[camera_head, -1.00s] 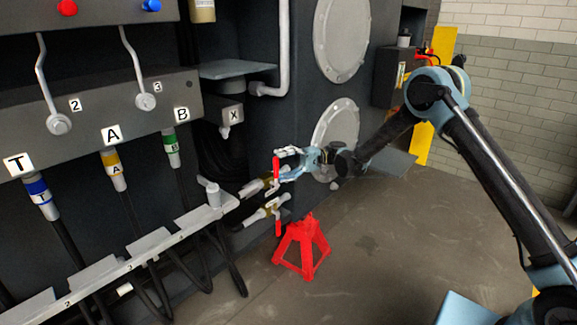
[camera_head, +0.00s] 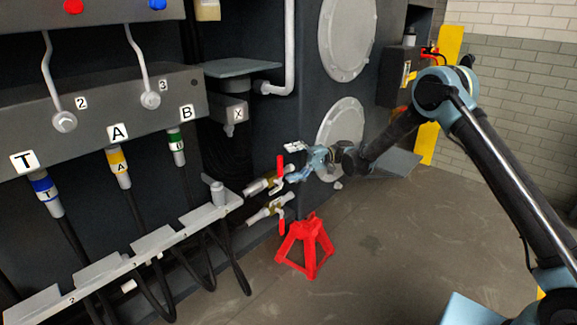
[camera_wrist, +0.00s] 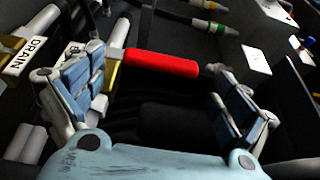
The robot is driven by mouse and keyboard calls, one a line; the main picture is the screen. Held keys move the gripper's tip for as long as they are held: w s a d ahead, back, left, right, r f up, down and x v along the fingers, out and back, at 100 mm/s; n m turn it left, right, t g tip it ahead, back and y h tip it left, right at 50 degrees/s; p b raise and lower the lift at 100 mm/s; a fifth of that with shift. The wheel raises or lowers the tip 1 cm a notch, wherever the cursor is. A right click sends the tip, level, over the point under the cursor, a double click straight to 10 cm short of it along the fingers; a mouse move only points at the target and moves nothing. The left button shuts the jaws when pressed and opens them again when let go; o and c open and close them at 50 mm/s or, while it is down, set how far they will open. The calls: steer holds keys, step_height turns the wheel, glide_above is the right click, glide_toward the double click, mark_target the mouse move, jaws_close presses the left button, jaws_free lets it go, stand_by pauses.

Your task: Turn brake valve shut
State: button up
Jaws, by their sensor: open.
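Two pipe valves with red handles stick out low on the dark chassis wall in the head view, one above the other. The upper red handle (camera_head: 280,166) stands upright beside my gripper (camera_head: 293,163); the lower red handle (camera_head: 282,226) hangs down. My gripper is open. In the wrist view a red handle (camera_wrist: 160,64) spans the gap between the two fingers of my gripper (camera_wrist: 158,72), and I see no clear grip on it. A DRAIN label (camera_wrist: 26,57) is at the left; the label beside it, starting with B, is partly hidden by the left finger.
A red jack stand (camera_head: 307,246) stands on the floor below the valves. A hose rail (camera_head: 155,245) with black hoses lies to the left, under the T, A and B ports. A grey shelf (camera_head: 243,67) juts out above. Open floor lies to the right.

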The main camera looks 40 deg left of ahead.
steer(key=v, duration=1.1)
